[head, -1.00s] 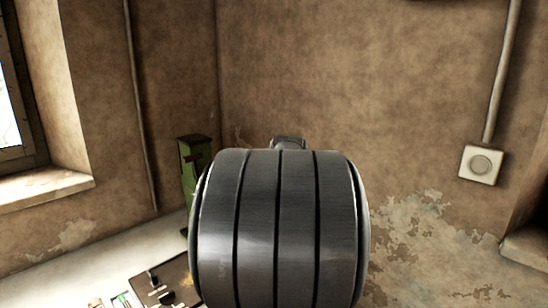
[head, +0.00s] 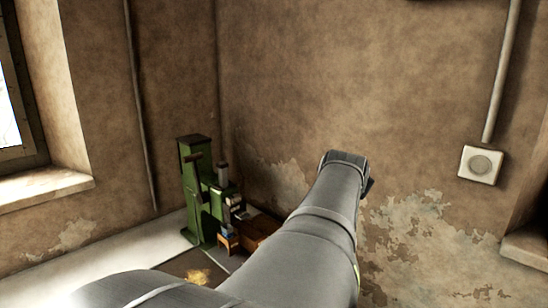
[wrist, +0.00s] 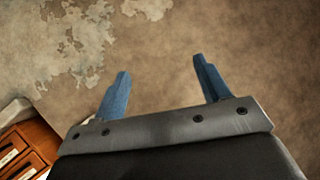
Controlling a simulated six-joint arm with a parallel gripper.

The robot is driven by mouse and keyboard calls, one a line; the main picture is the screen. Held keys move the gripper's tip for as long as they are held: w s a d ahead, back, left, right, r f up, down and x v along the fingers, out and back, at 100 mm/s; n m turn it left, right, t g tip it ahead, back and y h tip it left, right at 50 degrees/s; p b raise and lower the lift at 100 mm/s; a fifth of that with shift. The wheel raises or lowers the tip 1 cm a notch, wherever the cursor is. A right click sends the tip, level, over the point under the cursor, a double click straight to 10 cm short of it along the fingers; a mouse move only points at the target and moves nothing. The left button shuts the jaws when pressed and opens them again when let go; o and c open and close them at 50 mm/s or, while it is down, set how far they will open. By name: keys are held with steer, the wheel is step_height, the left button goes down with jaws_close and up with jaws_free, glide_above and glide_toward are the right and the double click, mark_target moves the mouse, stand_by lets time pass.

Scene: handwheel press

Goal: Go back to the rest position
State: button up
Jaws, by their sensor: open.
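In the wrist view my gripper (wrist: 160,80) shows two blue fingers standing well apart, with nothing between them. It faces the stained brown wall (wrist: 220,30). In the head view my grey arm reaches up and to the right across the lower middle, and the fingers are not visible there. The green press (head: 200,195) stands upright in the corner, left of my arm and apart from it. Part of the table in front of it is hidden behind my arm.
A wooden box (head: 252,234) sits right of the press; a wooden drawer unit (wrist: 27,150) shows at the lower left of the wrist view. A yellowish heap (head: 198,277) lies on the dark surface. A window (head: 20,90) is at left. A wall box (head: 480,164) hangs at right.

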steer(key=shift+s+d+r+m+h, duration=0.15)
steer(key=shift+s+d+r, duration=0.05)
steer(key=shift+s+d, duration=0.2)
steer(key=shift+s+d+r+m+h, duration=0.15)
steer(key=shift+s+d, duration=0.1)
steer(key=shift+s, duration=0.2)
steer(key=shift+c, duration=0.4)
